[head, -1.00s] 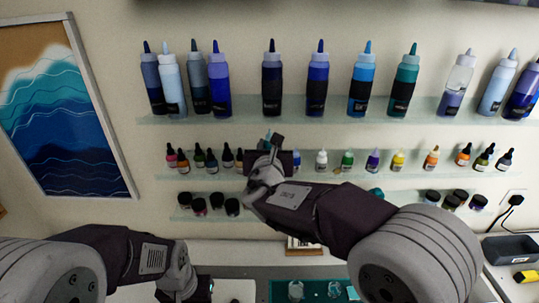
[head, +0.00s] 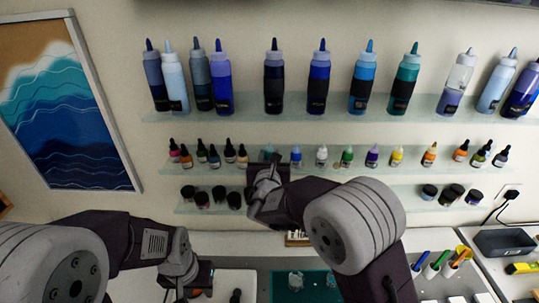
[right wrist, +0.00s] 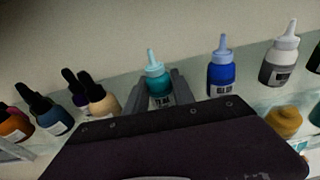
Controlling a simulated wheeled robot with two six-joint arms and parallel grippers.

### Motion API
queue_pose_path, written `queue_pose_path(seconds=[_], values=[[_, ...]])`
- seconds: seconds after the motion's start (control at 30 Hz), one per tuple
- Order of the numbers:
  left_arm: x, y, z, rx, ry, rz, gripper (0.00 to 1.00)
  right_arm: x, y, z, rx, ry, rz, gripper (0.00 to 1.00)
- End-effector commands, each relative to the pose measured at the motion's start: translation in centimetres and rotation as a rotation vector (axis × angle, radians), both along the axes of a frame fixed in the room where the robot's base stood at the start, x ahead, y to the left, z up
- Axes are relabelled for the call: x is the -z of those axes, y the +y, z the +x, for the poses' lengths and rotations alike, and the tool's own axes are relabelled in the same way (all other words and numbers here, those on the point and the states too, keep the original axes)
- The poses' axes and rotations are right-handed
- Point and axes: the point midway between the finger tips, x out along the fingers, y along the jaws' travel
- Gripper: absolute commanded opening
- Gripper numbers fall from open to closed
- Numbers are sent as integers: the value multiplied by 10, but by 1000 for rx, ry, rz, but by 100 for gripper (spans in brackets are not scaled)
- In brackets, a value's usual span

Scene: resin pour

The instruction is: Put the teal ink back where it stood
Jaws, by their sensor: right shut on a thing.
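The teal ink (right wrist: 157,85) is a small bottle with a pale teal tapered cap. In the right wrist view it stands upright between the two fingers of my right gripper (right wrist: 160,88), which is shut on it. In the head view the teal ink (head: 267,154) shows faintly above my right gripper (head: 268,170), in the gap of the middle shelf (head: 335,168) row between a cream bottle (head: 242,155) and a blue bottle (head: 296,155). Its base is hidden, so I cannot tell whether it touches the shelf. My left gripper (head: 200,278) is low at left; its fingers are unclear.
Several small ink bottles line the middle shelf on both sides of the teal ink. Large squeeze bottles stand on the upper shelf (head: 430,108), dark jars (head: 218,196) on the lower. A teal mat (head: 315,285) lies on the desk below.

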Motion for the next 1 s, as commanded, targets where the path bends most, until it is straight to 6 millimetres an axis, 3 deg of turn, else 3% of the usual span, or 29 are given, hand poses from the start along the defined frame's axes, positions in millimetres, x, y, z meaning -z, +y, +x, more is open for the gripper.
queue_pose_path(seconds=[0.2,0.23,0.3,0.73,1.0], values=[[8,0,0,0,0,0,36,5,0,0,0,-1,0,0],[8,0,0,0,0,0,36,5,0,0,0,0,0,33],[6,0,0,0,0,0,36,4,0,0,0,0,0,52],[-3,0,0,0,0,0,36,-3,0,-1,0,0,0,52],[25,0,0,0,0,0,36,-7,3,-58,-4,-3,3,52]])
